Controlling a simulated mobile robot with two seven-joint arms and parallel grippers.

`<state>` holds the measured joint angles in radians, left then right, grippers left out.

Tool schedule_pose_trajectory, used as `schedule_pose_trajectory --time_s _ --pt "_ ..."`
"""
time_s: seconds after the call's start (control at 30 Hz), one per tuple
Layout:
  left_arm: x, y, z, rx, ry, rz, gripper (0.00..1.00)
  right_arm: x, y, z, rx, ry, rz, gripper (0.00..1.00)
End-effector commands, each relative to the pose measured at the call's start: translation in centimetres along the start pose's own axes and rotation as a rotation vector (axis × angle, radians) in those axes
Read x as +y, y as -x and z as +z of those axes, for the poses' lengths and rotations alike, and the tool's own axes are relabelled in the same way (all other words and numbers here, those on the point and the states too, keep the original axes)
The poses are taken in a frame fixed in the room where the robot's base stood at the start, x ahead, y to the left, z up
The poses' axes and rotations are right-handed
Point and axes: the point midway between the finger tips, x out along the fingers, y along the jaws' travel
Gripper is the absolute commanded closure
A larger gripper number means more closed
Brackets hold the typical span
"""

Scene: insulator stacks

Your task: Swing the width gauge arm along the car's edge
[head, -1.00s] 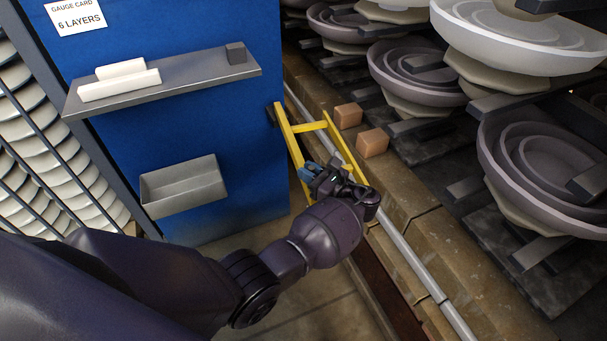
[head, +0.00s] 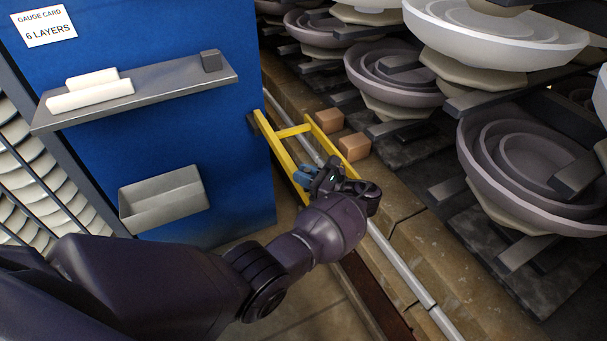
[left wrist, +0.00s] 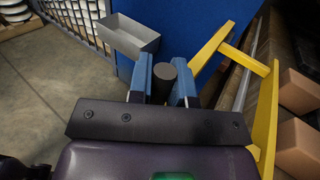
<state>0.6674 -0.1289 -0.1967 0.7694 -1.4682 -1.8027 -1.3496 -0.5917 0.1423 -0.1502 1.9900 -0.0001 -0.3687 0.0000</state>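The width gauge arm is a yellow frame (head: 283,152), pivoted on the blue panel's right edge and reaching toward the loaded car. Its outer bar (head: 328,143) lies beside the orange blocks. In the left wrist view the yellow frame (left wrist: 264,115) is at the right. My left gripper (head: 309,173) is at the near end of the frame. Its blue fingers (left wrist: 162,82) are closed around a dark round handle (left wrist: 165,78). How the handle joins the frame is hidden. The car's edge (head: 410,235) is a brown ledge at the right. My right gripper is not in view.
The blue panel (head: 180,120) has a shelf (head: 190,83) with white bars and a grey bin (head: 163,200). Orange blocks (head: 354,147) sit on the ledge near the outer bar. Stacked insulators (head: 525,165) fill the right. A grey rail (head: 400,270) runs below the ledge.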

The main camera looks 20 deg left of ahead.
Motion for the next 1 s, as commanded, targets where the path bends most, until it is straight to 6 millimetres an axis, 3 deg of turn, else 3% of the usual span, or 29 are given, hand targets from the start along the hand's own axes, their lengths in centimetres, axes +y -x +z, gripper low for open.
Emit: schedule_pose_trajectory --time_s 0.03,0.17,0.53,0.67,1.0 --pt "0.2 0.6 -0.3 0.009 -0.007 -0.002 0.75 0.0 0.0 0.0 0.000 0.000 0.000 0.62" --pt "0.1 0.5 -0.2 0.007 -0.004 -0.003 0.56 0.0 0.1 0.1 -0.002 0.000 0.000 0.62" --pt "0.0 0.3 0.7 0.004 0.002 -0.002 0.56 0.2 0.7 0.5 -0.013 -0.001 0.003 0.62" --pt "0.0 0.2 2.5 0.003 0.005 -0.002 0.56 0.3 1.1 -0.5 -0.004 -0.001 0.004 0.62" --pt "0.0 0.3 9.2 0.004 0.005 -0.002 0.56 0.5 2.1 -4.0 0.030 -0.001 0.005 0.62"
